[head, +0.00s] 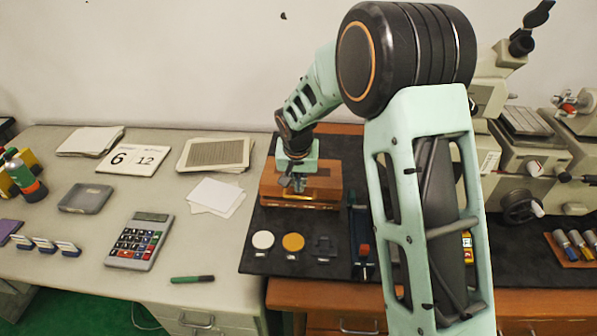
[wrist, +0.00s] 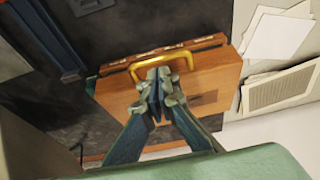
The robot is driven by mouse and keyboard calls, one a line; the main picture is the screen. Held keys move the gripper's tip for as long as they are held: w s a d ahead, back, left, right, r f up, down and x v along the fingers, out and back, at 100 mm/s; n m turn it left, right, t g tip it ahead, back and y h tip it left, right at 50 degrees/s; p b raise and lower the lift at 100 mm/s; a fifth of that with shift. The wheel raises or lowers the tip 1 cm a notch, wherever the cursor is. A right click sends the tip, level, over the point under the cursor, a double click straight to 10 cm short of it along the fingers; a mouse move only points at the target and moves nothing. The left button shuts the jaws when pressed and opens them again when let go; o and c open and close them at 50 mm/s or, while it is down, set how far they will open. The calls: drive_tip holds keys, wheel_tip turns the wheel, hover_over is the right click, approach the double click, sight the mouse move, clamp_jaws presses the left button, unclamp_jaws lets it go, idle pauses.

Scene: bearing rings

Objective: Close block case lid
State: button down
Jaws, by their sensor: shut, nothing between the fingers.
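The wooden block case (head: 325,188) stands on the black mat. It also shows in the wrist view (wrist: 218,75), with a brass handle (wrist: 146,62) along its near edge. Its lid looks lowered over the base; I cannot tell whether it is fully flush. My gripper (head: 297,185) is above the lid, pointing down. In the wrist view my gripper (wrist: 160,84) is shut and empty, its fingertips over the lid beside the handle. The fingers hide part of the lid and handle. Whether they touch the lid is unclear.
A white disc (head: 263,240), an orange disc (head: 293,243) and a dark bracket (head: 323,248) lie in front of the case. A blue tool (head: 361,235) lies to its right. Papers (head: 215,196) lie left.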

wheel_tip(320, 180, down, 3)
drive_tip(key=shift+r, duration=0.1)
idle(0.5)
drive_tip(key=f+b, duration=0.1)
drive_tip(key=b, duration=0.1)
drive_tip(key=s+f+b, duration=0.1)
drive_tip(key=f+b, duration=0.1)
drive_tip(key=b, duration=0.1)
drive_tip(key=shift+f, duration=0.2)
drive_tip(key=shift+r, duration=0.1)
